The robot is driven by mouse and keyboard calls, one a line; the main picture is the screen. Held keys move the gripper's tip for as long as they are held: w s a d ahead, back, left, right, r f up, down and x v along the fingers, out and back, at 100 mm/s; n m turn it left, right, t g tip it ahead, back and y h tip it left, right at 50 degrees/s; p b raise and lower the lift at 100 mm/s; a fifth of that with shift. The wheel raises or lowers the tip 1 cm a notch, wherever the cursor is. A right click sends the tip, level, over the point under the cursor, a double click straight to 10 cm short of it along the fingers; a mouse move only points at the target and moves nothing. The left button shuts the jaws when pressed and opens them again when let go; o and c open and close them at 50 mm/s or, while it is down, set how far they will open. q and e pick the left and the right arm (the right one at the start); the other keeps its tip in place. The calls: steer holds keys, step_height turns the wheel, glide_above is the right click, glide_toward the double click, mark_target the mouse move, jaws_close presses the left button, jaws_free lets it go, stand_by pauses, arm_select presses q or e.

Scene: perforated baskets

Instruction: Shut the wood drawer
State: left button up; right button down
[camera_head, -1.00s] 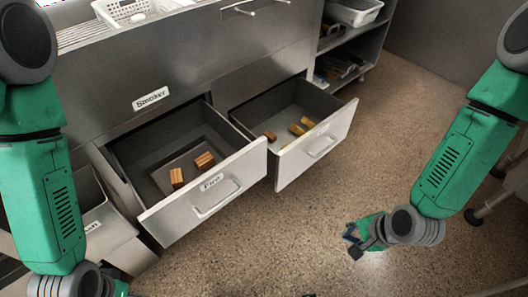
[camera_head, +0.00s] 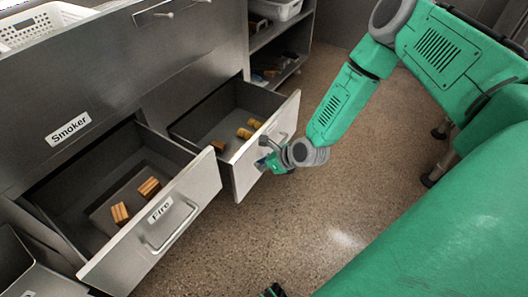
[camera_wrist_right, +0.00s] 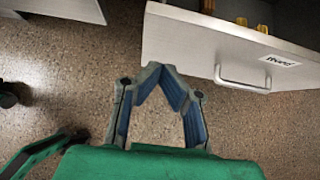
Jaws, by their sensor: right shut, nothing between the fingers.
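The wood drawer (camera_head: 284,114) is the right one of two open drawers in the head view, pulled out with several wood pieces inside. Its pale front and bar handle (camera_wrist_right: 245,86) show in the wrist view, with the label upside down. My right gripper (camera_head: 264,163) is shut and empty, low in front of this drawer. In the wrist view its closed fingertips (camera_wrist_right: 157,68) are near the front's lower edge, left of the handle; I cannot tell whether they touch. A dark tip at the bottom edge of the head view may be my left gripper (camera_head: 272,291).
The drawer labelled Fire (camera_head: 205,180) stands open to the left, with wood blocks inside. A Smoker label (camera_head: 68,129) marks the metal cabinet above. A shelf unit (camera_head: 283,38) with a white basket stands at the back.

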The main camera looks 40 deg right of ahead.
mark_target(238, 162)
steer(key=x, duration=0.2)
steer(key=b+x, duration=0.1)
steer(key=x, duration=0.1)
steer(key=w+r+b+x, duration=0.1)
steer(key=x, duration=0.1)
steer(key=shift+a, duration=0.1)
steer(key=shift+w+a+r, duration=0.1)
steer(key=shift+w+a, duration=0.25)
steer(key=shift+w, duration=0.45)
arm_select(q)
step_height(238, 162, down, 3)
steer(key=shift+f, duration=0.1)
